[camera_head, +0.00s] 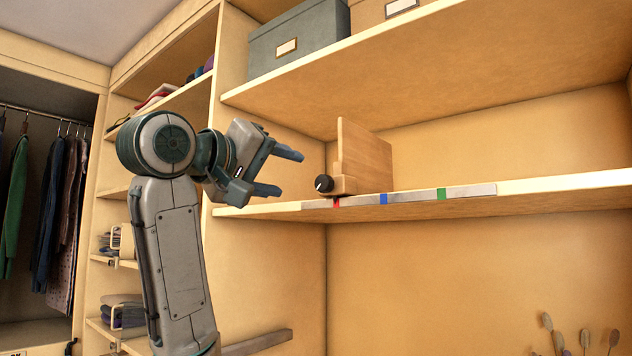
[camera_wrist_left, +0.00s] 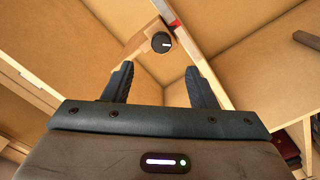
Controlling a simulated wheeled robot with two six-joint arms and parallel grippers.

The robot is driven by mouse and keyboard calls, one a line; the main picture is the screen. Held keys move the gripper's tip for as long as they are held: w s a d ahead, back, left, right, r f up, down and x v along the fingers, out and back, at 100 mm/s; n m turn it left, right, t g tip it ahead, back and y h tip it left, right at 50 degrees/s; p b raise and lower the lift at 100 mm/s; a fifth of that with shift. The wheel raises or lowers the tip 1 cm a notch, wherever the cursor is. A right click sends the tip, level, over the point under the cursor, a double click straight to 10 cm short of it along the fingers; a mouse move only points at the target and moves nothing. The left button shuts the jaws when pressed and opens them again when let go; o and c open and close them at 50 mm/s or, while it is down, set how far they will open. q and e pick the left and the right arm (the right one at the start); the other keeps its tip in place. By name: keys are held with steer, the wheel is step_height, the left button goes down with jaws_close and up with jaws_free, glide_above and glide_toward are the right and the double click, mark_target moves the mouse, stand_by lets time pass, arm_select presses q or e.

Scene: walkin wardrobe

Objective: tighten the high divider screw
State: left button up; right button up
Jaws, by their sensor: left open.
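The divider (camera_head: 363,156) is a light wooden panel standing upright on the high shelf. Its black screw knob (camera_head: 324,183) with a white mark is on the front of its wooden foot, close to the red mark on the shelf edge. My left gripper (camera_head: 291,173) is open and empty, to the left of the knob and apart from it. In the left wrist view the knob (camera_wrist_left: 161,42) shows beyond the open fingertips (camera_wrist_left: 159,72), near the middle between them. My right gripper does not show.
The shelf edge carries a metal strip (camera_head: 412,197) with red, blue and green marks. A grey box (camera_head: 299,35) stands on the shelf above. Side shelves and hanging clothes (camera_head: 62,195) are at left. The shelf right of the divider is empty.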

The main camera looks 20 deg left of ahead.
mark_target(322, 184)
arm_select(q)
steer(key=p+x, duration=0.5)
steer(key=x, duration=0.4)
steer(key=shift+p+x, duration=0.5)
steer(key=shift+x, duration=0.4)
steer(key=shift+w+f, duration=0.1)
steer(key=shift+f, duration=0.05)
steer(key=c, duration=1)
